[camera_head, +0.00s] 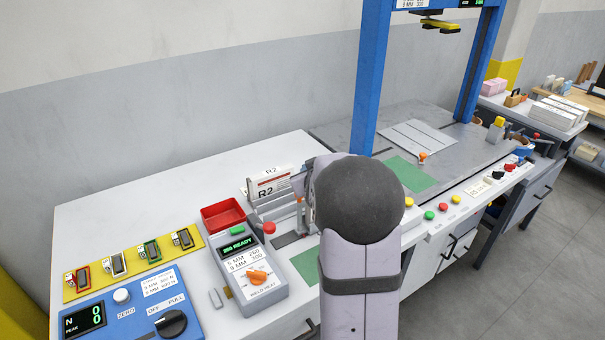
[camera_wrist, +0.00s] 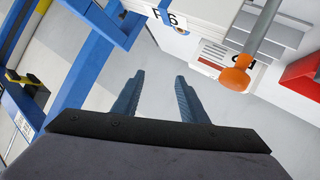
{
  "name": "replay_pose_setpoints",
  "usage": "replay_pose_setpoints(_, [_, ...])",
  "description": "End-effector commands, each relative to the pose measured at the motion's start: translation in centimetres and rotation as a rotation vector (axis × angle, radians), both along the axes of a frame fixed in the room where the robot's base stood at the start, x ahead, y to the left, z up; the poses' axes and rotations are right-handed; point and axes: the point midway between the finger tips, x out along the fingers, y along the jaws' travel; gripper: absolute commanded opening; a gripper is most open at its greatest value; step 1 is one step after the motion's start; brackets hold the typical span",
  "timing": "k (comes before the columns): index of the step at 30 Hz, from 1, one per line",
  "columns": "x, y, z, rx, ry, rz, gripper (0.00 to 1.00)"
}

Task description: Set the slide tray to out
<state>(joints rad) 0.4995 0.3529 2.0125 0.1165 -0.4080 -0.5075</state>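A pale flat sheet-like plate (camera_head: 418,138) with dark lines lies on the grey bench top between the blue posts; an orange knob (camera_head: 422,156) sits at its front edge. This looks like the slide tray, but I cannot tell its position setting. My gripper (camera_wrist: 157,82) shows in the wrist view with its two fingers apart and nothing between them. In the head view my own arm hides the fingers. An orange-ended grey rod (camera_wrist: 236,80) stands to the right of the fingers in the wrist view, apart from them.
The blue frame (camera_head: 370,80) rises beside the plate. A red bin (camera_head: 222,216), an R2 card holder (camera_head: 268,183), a grey weld box (camera_head: 255,270) and a blue force meter (camera_head: 130,310) stand on the white table. Coloured buttons (camera_head: 429,215) line the bench's front edge.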

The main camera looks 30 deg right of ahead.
Motion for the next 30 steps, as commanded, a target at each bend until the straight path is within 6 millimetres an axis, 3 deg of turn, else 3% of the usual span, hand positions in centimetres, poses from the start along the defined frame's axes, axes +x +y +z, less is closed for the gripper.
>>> replay_pose_setpoints(1, [0.5, -0.7, 1.6, 0.005, 0.059, 0.006, 0.39])
replay_pose_setpoints(5, [1.2, -1.2, 2.7, 0.037, 0.224, 0.06, 0.39])
replay_pose_setpoints(12, [1.8, 0.5, 5.7, 0.117, 0.475, 0.279, 0.39])
replay_pose_setpoints(21, [-3.0, 3.1, 4.5, 0.186, 0.764, 0.7, 0.39])
replay_pose_setpoints(30, [-5.9, 4.8, 5.1, 0.218, 0.835, 0.937, 0.39])
